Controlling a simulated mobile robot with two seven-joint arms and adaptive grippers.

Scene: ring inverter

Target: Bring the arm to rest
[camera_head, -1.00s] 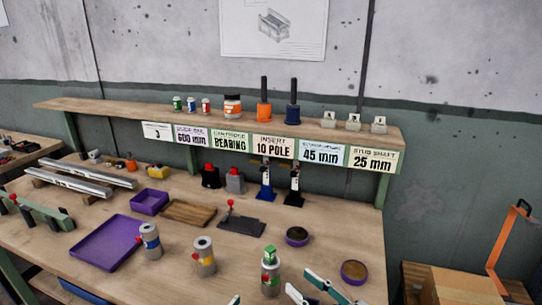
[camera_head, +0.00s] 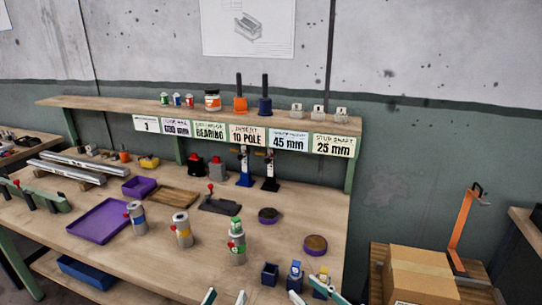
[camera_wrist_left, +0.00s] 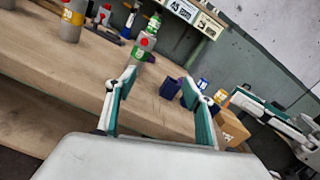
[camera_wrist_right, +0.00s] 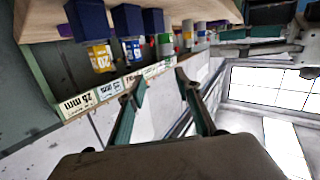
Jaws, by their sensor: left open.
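My left gripper (camera_head: 225,297) shows at the bottom edge of the head view, in front of the workbench. In the left wrist view its two fingers (camera_wrist_left: 159,80) are spread, with nothing between them. My right gripper (camera_head: 311,292) is further right at the same edge, near the bench's front right corner. In the right wrist view its fingers (camera_wrist_right: 160,80) are also apart and empty. Both grippers are clear of the objects as far as I can see. Most of both arms is outside the head view.
Green-topped cylinder (camera_head: 237,247), yellow-marked cylinder (camera_head: 182,231) and blue-marked cylinder (camera_head: 137,218) stand on the bench. Small dark blue bins (camera_head: 270,273) are close to my right gripper. A purple tray (camera_head: 100,222) lies left. A cardboard box (camera_head: 420,274) stands right of the bench.

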